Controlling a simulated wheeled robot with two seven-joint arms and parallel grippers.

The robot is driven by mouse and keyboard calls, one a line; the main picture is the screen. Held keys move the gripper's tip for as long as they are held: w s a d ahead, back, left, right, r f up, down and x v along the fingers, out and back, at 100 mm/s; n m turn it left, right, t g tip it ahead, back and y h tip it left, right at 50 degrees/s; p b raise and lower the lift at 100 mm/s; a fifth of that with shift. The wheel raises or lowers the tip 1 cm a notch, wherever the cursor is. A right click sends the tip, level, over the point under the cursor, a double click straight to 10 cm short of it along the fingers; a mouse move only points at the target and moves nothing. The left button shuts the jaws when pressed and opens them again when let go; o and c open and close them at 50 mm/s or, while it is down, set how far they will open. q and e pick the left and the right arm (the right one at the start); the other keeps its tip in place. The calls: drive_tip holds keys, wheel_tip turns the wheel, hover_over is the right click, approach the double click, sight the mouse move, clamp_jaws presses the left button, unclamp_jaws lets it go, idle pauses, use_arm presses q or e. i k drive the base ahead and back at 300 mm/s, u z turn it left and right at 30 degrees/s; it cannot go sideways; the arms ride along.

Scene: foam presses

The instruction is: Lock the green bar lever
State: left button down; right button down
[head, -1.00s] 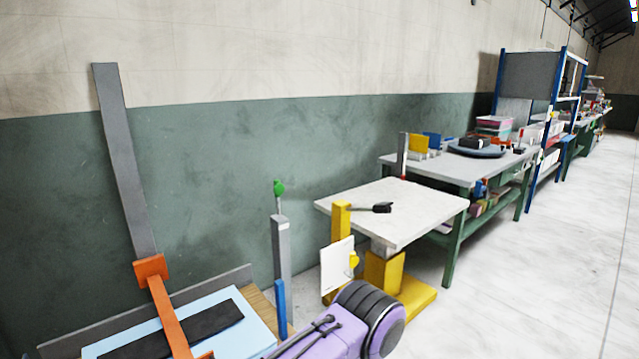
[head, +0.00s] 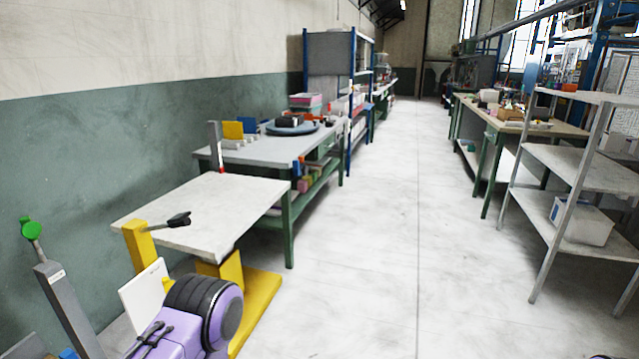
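A green knob (head: 32,229) sits on top of a grey upright post (head: 66,300) at the far left of the head view. The post leans in the picture and its foot is cut off by the bottom edge. I cannot tell whether this knob is part of the green bar lever. A black-handled lever (head: 170,222) is at the top of a yellow post (head: 138,245), beside a pale tabletop. Neither of my grippers is in view.
The pale table (head: 215,210) on a yellow base (head: 262,305) stands left of centre. Behind it is a green-legged workbench (head: 250,150) with a dark round tray (head: 290,128). A metal shelf rack (head: 575,165) stands at right. The floor (head: 400,240) between is clear.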

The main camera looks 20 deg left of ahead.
sight(30, 230)
drive_tip(key=i, duration=3.85)
drive_tip(key=u, duration=4.55)
